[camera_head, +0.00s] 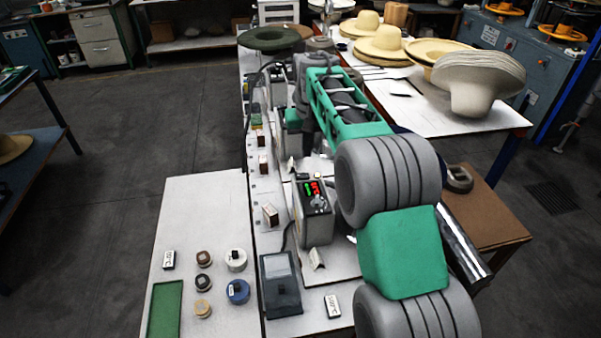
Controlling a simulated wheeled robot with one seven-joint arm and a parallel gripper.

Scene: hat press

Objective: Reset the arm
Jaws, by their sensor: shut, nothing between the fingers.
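My arm, with its green and grey ribbed links, comes in from the lower right and reaches up and away over the long workbench (205,215). Its far part is a green open frame with dark parts inside, and it ends among grey and dark shapes near the back of the bench. I cannot make out my gripper or its fingers there. The arm hides part of the bench top.
A grey box with lit red and green displays (314,212) and a dark grey box (280,285) stand close left of my arm. Small round tins and a green mat (166,308) lie at front left. Straw hats (386,42) and stacked hat bodies (478,80) cover the right table. The left floor is clear.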

